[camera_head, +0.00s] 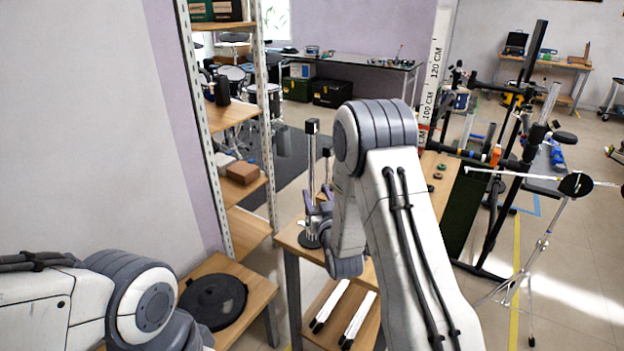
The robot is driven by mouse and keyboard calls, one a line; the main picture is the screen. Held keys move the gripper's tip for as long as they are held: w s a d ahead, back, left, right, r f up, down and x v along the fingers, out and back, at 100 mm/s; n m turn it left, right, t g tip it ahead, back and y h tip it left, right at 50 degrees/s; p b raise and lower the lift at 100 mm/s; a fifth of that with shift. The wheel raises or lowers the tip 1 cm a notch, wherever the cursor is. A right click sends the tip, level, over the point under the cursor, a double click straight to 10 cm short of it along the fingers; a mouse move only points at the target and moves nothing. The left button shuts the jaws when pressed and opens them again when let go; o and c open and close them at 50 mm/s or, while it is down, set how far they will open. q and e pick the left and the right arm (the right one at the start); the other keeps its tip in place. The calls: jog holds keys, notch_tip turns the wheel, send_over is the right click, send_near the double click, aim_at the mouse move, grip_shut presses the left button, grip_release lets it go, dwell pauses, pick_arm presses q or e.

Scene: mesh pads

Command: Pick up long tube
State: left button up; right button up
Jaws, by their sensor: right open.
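A tall, thin silver tube (311,165) with a black block on top stands upright on a round dark base on the wooden table (288,238). My right arm comes in from the lower right, and my right gripper (313,208) is low at the tube, open, its fingers close to the lower shaft. The view does not show clearly whether they touch it. A second, shorter dark-topped post (327,162) stands just behind, partly hidden by my arm. My left arm shows at the lower left; its gripper is out of view.
Two white bars with black ends (358,320) lie on the table's lower shelf. A shelf rack (232,222) with boxes stands to the left. A round black disc (213,301) lies on a low wooden surface. A tripod stand (541,250) is at right.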

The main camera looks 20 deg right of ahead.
aim_at(313, 186)
jog(key=w+p, duration=0.1)
jog(key=w, duration=0.1)
jog(key=w+p, duration=0.1)
jog(key=w, duration=0.2)
jog(key=shift+d, duration=0.2)
jog(key=shift+w, duration=0.25)
grip_shut()
dwell(1.0)
